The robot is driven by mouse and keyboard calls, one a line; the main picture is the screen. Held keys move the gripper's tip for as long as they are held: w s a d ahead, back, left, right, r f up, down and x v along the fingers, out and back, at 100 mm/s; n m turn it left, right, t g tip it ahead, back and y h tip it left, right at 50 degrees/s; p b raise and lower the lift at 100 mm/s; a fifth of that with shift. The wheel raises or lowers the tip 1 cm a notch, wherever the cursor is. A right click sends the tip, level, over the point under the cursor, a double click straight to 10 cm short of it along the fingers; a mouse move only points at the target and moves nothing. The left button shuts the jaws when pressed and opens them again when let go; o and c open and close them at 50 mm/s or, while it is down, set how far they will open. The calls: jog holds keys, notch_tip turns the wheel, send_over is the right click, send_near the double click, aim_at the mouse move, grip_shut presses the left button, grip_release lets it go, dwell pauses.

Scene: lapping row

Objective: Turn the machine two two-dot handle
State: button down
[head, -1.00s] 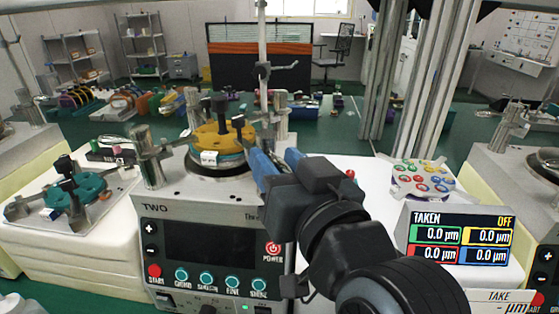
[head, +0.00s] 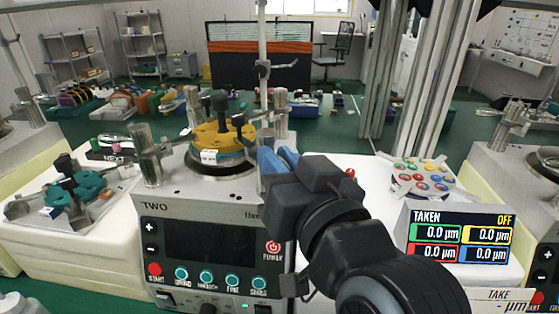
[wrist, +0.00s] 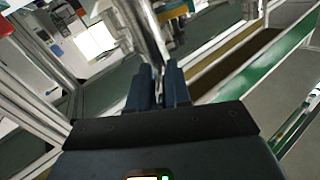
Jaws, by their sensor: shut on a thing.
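Machine two (head: 185,207) stands at the middle, its front marked TWO, with a yellow disc fixture (head: 222,135) on its round plate. Metal posts and clamp arms stand on its top, one at the left (head: 147,155) and others at the right. My gripper (head: 270,160) is at the top right corner of machine two, in front of the right posts. In the wrist view its dark blue fingers (wrist: 158,88) are close together around a slim metal handle (wrist: 154,45). The gripped end is hidden between the fingers. I cannot make out any dots on it.
A readout box (head: 455,238) and a plate of coloured buttons (head: 423,180) stand to the right. A teal fixture (head: 78,188) lies on the left pedestal. Neighbouring machines stand at both sides.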

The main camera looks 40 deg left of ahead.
jog(key=shift+w+f+b, duration=0.1)
jog(key=shift+w+b, duration=0.05)
jog(key=shift+b, duration=0.3)
jog(key=n+g+b, duration=0.1)
jog(key=n+g+y+b, duration=0.1)
jog(key=shift+w+d+f+g, duration=0.15)
jog(key=shift+w+d+g, duration=0.05)
jog(key=shift+w+g, duration=0.15)
jog(key=shift+w+a+r+n+g+h+b, duration=0.1)
jog(key=shift+w+n+g+h+b, duration=0.35)
jog(key=shift+n+g+b, duration=1.7)
jog(key=shift+w+a+r+n+g+h+b, duration=0.1)
jog(key=shift+w+n+g+b, duration=0.95)
jog(key=shift+g, duration=1.9)
jog(key=shift+w+a+r+n+g+h+b, duration=0.1)
jog(key=shift+w+n+g+h+b, duration=0.2)
jog(key=shift+n+g+b, duration=1.8)
jog(key=shift+g, duration=0.45)
jog(key=c, duration=1.1)
grip_release()
